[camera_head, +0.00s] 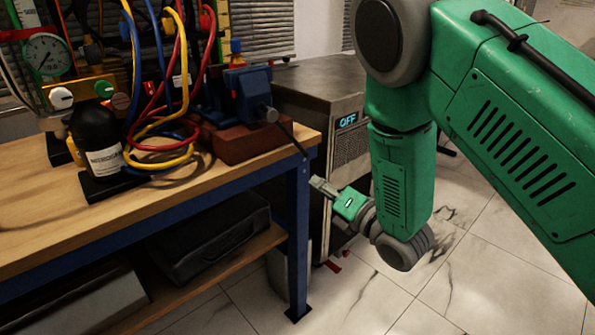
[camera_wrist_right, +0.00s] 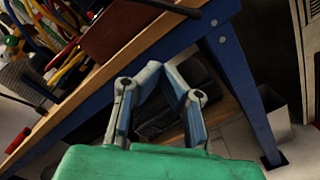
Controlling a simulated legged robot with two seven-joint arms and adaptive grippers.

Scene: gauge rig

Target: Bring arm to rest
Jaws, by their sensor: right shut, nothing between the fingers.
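My right arm (camera_head: 405,170), green with grey joints, comes in from the upper right in the head view. Its gripper (camera_head: 322,187) is beside the right end of the workbench (camera_head: 235,172), a little below the top's height, pointing left toward the blue bench leg. In the wrist view the two fingers of the right gripper (camera_wrist_right: 170,68) meet at their tips in front of the bench edge. The right gripper is shut with nothing held. My left gripper is in neither view.
On the bench are a pressure gauge (camera_head: 42,54), a black bottle (camera_head: 97,140), coloured hoses (camera_head: 165,140) and a blue vise (camera_head: 248,92) with its handle past the edge. A cabinet (camera_head: 345,140) reading OFF stands behind. A dark case (camera_head: 215,235) lies on the lower shelf. Tiled floor (camera_head: 450,290) is clear at the right.

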